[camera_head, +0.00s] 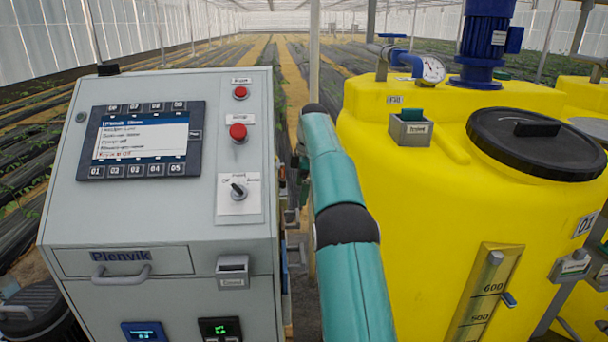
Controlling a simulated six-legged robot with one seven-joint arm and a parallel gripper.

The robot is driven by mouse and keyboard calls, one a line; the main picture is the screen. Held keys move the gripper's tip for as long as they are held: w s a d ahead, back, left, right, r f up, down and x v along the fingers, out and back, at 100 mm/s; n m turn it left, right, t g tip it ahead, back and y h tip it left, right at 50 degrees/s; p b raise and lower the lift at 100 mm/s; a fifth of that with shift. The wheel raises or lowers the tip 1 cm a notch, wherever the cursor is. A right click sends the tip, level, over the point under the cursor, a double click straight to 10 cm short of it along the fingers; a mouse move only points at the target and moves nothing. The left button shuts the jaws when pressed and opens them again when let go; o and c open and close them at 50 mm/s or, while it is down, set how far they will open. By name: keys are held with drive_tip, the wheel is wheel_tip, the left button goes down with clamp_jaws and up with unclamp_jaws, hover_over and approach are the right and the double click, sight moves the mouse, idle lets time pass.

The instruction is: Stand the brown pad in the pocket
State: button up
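I see no brown pad that I can make out. A small grey pocket (232,272) with a label too small to read is on the front of the grey cabinet, and it looks empty. A second grey pocket (411,136) is on the yellow tank, with a dark green pad (411,115) standing in it. A third labelled pocket (570,268) is at the right edge of the tank; its contents are unclear. My teal arm rises between cabinet and tank. My gripper cannot be made out; the arm hides what lies behind it.
The grey control cabinet (150,215) has a screen (140,140), red buttons, a knob (238,192) and a drawer handle (122,279). The yellow tank (395,200) has a black lid (535,145), a gauge (433,69) and a blue motor (487,45). The gap between them is narrow.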

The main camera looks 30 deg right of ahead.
drive_tip(key=shift+s+d+r, duration=0.1)
drive_tip(key=shift+d+r, duration=0.05)
drive_tip(key=shift+r, duration=1)
drive_tip(key=shift+s+d+r, duration=0.1)
drive_tip(key=shift+d+r, duration=0.05)
drive_tip(key=shift+r, duration=0.95)
